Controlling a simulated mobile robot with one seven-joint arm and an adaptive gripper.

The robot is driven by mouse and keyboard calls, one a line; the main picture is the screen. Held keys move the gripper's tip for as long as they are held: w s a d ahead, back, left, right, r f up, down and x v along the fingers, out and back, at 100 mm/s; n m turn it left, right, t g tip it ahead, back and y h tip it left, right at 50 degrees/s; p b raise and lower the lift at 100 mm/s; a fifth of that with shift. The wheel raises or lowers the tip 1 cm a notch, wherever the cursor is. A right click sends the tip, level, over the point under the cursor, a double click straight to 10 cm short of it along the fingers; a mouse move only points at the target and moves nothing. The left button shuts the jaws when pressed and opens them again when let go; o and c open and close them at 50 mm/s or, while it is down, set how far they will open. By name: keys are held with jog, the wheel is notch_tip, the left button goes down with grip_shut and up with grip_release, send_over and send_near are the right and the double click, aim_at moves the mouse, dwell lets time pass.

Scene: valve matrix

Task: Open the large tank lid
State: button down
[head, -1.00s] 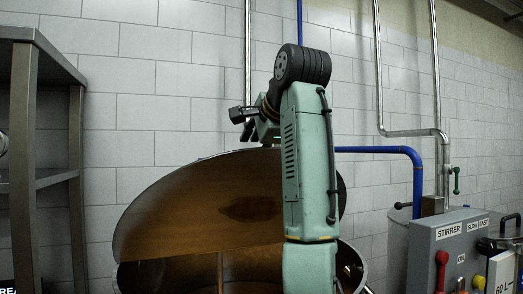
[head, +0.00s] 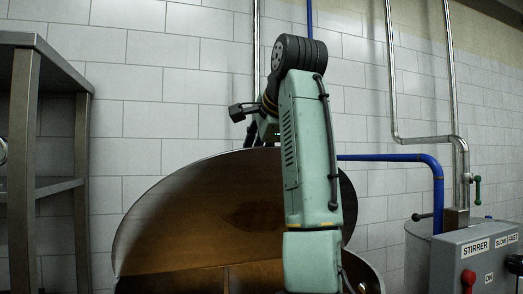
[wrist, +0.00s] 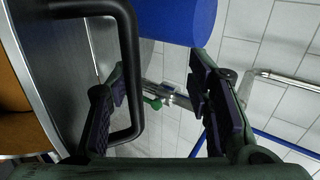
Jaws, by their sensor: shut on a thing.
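The large tank lid (head: 190,215) stands raised and tilted in the head view, its brown inner face toward me. Part of the tank opening (head: 190,284) shows below it at the bottom edge. My arm crosses in front of the lid's right part and hides some of it. In the wrist view, a black looped handle (wrist: 133,75) is fixed to the lid's metal side at the left. My gripper (wrist: 165,98) has one finger inside the loop and one outside, with the handle bar between them; it is shut on the handle. The fingertips are hidden in the head view.
A metal shelf rack (head: 84,180) stands at the left. A grey stirrer control box (head: 475,262) with a red knob is at the lower right. A blue pipe (head: 400,158) runs along the tiled wall. A blue cylinder (wrist: 180,18) is close above my gripper in the wrist view.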

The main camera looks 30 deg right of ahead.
jog(key=shift+w+d+f, duration=0.15)
jog(key=shift+w+f, duration=0.05)
jog(key=shift+w, duration=0.65)
dwell(0.6)
jog(key=c, duration=1.3)
grip_release()
jog(key=shift+c, duration=0.2)
jog(key=shift+w+f, duration=0.25)
jog(key=shift+w, duration=0.05)
jog(key=shift+c, duration=1.6)
jog(key=shift+s+r, duration=0.1)
